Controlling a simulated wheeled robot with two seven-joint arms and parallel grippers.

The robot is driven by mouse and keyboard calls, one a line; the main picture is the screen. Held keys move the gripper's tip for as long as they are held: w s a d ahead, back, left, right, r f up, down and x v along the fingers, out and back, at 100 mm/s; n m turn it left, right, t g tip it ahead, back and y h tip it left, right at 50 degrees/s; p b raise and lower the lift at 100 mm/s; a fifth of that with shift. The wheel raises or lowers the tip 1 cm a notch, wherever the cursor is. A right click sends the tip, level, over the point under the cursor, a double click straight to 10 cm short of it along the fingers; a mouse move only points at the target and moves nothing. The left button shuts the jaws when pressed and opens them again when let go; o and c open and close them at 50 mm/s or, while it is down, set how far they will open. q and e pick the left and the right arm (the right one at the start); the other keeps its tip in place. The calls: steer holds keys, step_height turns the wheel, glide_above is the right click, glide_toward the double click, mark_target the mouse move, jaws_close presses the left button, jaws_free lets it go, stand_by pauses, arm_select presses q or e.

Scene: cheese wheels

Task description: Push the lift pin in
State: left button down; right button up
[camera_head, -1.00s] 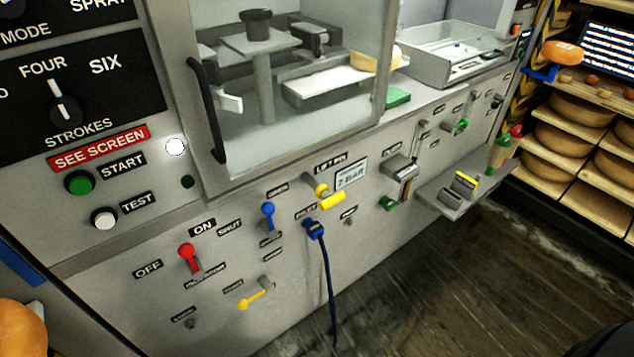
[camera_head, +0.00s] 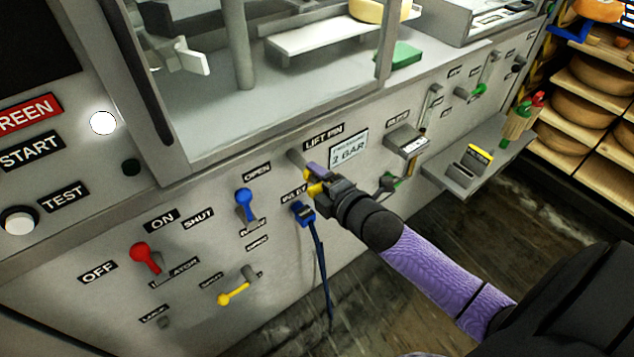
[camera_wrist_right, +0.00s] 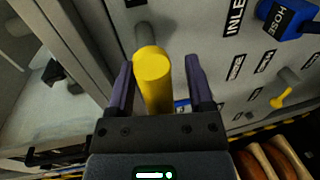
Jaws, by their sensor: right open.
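The yellow lift pin (camera_head: 314,188) sits below the LIFT PIN label (camera_head: 323,138) on the grey machine front, mostly hidden behind my right gripper in the head view. My right gripper (camera_head: 315,178) is at the pin, its arm coming in from the lower right. In the right wrist view the yellow pin (camera_wrist_right: 153,72) stands between the two spread purple fingers of the gripper (camera_wrist_right: 160,68), with a gap visible at the right finger. The pin's grey collar shows beyond its yellow end. My left gripper is not in view.
A blue hose plug (camera_head: 303,213) hangs just left of and below the gripper. A blue lever (camera_head: 244,204), a red lever (camera_head: 146,258) and a yellow lever (camera_head: 234,292) stick out at the left. A grey tray (camera_head: 462,176) juts out at the right.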

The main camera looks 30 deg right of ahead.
steer(key=shift+w, duration=0.1)
jaws_close()
steer(key=shift+f, duration=0.15)
